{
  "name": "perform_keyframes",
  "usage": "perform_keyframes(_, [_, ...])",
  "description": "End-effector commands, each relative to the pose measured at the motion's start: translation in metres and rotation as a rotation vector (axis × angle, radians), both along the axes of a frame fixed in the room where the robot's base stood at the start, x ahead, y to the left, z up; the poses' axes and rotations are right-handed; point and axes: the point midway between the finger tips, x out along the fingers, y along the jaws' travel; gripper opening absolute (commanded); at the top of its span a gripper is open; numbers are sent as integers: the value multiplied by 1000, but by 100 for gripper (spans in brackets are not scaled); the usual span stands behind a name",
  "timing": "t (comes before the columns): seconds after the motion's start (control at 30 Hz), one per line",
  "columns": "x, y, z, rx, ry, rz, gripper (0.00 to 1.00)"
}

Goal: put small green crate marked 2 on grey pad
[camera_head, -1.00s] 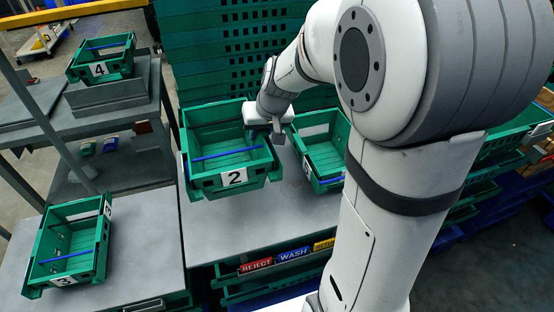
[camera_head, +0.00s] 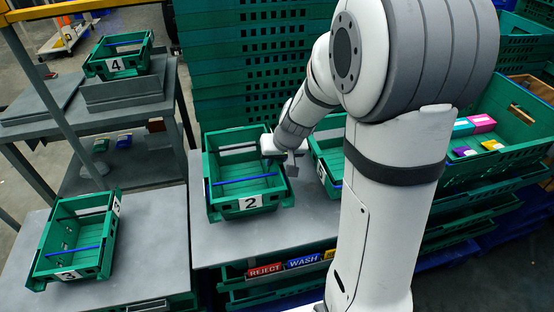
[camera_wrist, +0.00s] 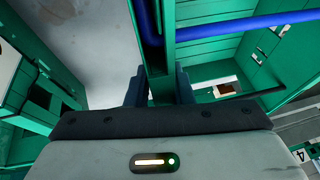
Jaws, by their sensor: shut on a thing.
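The green crate marked 2 (camera_head: 250,203) is upright over the right-hand grey table, with a blue bar across it. My gripper (camera_head: 278,160) is at its right wall. In the wrist view my gripper (camera_wrist: 160,88) is shut on the crate's green wall (camera_wrist: 160,55), with the blue bar (camera_wrist: 245,25) beside it. I cannot tell whether the crate's base touches the tabletop. A flat grey pad (camera_head: 42,103) lies on the far-left table, left of the crate marked 4.
Crate 4 (camera_head: 116,65) stands on a raised grey block (camera_head: 125,93). A crate marked 3 (camera_head: 68,273) is on the left table. Another green crate (camera_head: 328,155) stands right of my gripper, partly behind my arm. A crate with coloured packs (camera_head: 510,150) is far right. Bare tabletop (camera_head: 225,245) lies in front.

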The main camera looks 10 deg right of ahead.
Motion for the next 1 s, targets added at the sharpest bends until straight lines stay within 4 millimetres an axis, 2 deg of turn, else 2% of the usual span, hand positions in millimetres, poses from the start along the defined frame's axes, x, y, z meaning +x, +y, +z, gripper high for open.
perform_keyframes(0.2, [0,0,-3,0,-1,1,0])
perform_keyframes(0.23, [0,0,-2,0,0,1,23])
perform_keyframes(0.47, [0,1,-2,0,1,2,42])
perform_keyframes(0.8, [0,1,3,0,1,2,42])
perform_keyframes(0.87, [-2,0,10,0,-2,3,42])
perform_keyframes(1.0, [-13,-4,36,-2,-5,3,42])
